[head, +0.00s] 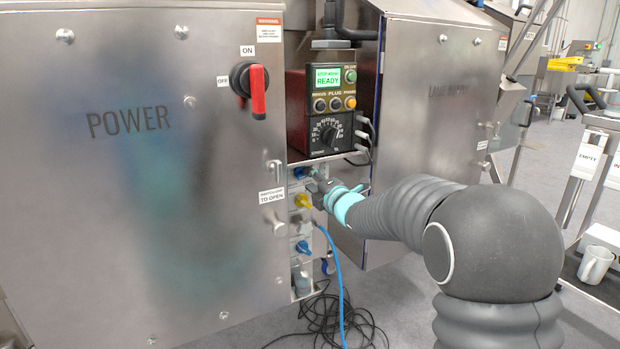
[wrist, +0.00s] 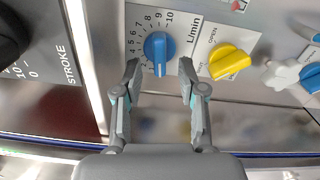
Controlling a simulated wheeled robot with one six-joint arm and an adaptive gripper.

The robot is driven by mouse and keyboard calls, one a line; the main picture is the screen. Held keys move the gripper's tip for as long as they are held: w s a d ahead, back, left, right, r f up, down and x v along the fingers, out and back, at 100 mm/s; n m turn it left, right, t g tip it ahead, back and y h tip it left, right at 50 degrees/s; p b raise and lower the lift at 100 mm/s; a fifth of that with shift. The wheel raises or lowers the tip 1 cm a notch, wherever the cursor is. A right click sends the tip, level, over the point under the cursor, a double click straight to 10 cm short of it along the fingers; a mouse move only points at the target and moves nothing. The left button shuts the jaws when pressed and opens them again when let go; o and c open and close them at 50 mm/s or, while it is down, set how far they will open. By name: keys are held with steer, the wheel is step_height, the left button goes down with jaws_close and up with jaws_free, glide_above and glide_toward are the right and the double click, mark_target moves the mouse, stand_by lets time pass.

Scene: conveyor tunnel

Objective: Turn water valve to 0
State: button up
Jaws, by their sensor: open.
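The blue valve knob (wrist: 159,48) sits on a grey panel with a printed scale marked L/min; 4 to 10 are readable around its left and upper sides in the wrist view. A white mark on the knob is at its lower end in that view. My gripper (wrist: 160,70) is open, with one finger on each side of the knob's lower end, and nothing is held. I cannot tell whether the fingers touch it. In the head view my gripper (head: 314,180) is at the panel under the control box, by the blue knob (head: 299,173).
A yellow knob (wrist: 229,62) marked OPEN is close to the right finger in the wrist view. The STROKE dial plate (wrist: 45,50) is at left. In the head view, a blue hose (head: 334,265) hangs below, and the POWER cabinet (head: 130,200) stands left.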

steer(key=v, duration=0.9)
steer(key=shift+d, duration=0.15)
